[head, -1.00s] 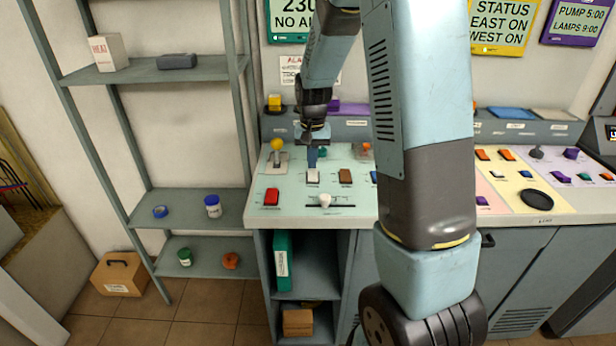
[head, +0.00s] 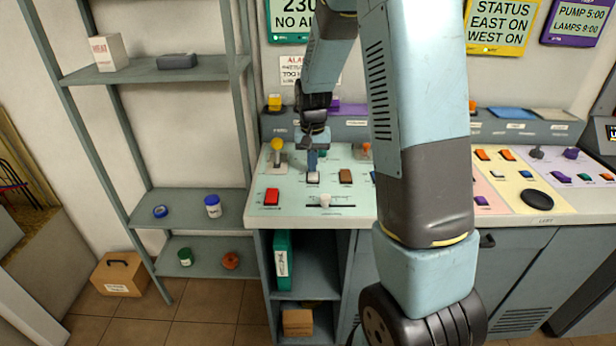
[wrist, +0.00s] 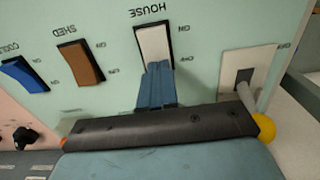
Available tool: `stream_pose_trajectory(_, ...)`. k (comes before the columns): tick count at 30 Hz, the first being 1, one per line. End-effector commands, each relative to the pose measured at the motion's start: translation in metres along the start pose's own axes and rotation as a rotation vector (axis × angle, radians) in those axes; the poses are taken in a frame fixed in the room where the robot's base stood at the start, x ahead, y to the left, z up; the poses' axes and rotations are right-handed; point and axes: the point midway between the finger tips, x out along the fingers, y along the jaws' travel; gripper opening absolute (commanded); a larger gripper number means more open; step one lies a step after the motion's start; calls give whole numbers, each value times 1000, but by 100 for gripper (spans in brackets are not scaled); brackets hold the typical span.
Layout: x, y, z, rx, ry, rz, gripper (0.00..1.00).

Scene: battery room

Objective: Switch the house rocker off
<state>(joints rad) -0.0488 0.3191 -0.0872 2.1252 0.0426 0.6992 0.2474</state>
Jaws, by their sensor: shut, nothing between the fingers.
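A brown SHED rocker (wrist: 80,62) and a blue rocker (wrist: 22,75) lie beside it. A yellow-knobbed lever (head: 278,146) stands close to my gripper.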

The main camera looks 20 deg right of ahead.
Motion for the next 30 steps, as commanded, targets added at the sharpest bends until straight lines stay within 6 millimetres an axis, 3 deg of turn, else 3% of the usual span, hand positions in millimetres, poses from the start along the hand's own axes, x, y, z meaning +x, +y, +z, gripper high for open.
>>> stream_pose_trajectory(7,-4,0,0,0,1,0,0)
stream_pose_trajectory(30,-54,0,-1,0,2,-1,0)
